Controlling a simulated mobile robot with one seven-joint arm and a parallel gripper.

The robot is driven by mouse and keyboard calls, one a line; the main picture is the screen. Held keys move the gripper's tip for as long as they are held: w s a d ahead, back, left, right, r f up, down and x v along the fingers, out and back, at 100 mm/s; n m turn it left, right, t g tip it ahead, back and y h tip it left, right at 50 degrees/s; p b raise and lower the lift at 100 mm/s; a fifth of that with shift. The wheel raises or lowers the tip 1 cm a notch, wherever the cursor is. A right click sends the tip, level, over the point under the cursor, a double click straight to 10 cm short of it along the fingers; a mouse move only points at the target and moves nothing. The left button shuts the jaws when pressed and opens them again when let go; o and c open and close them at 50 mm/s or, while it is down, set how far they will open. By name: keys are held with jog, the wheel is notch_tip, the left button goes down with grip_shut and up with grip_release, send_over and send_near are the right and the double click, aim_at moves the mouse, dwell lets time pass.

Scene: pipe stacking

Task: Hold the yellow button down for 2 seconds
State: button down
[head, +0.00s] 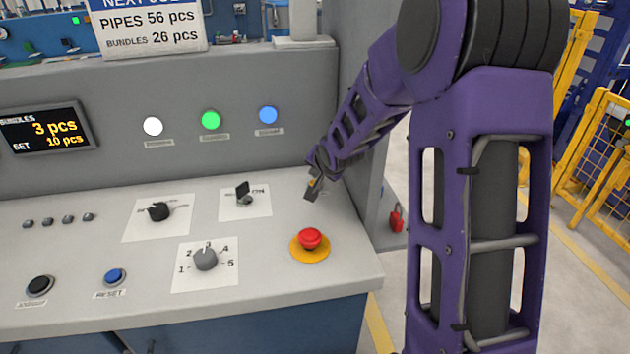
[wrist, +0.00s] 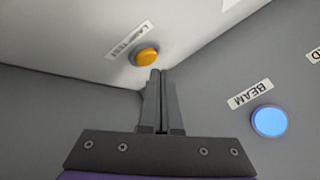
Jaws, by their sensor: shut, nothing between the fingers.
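The yellow button (wrist: 146,56) is a round orange-yellow cap on a pale panel surface in the wrist view, beside a label that seems to read LAMPTEST. My gripper (wrist: 156,73) is shut and empty, its two fingertips together. The tips appear just below the button in the wrist view, with a small gap in the picture. In the head view my gripper (head: 312,190) is above the right back part of the console top, and I cannot clearly make out the yellow button there.
A red emergency button (head: 310,239) on a yellow base stands in front of my gripper. A black switch (head: 243,192) and a numbered dial (head: 205,258) are to its left. The blue lamp (head: 268,115) is on the upright panel behind; it also shows in the wrist view (wrist: 269,121).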

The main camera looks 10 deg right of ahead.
notch_tip(320, 180, up, 5)
jog(key=p, duration=0.4)
jog(key=shift+r, duration=0.1)
jog(key=shift+a, duration=0.1)
dwell(0.7)
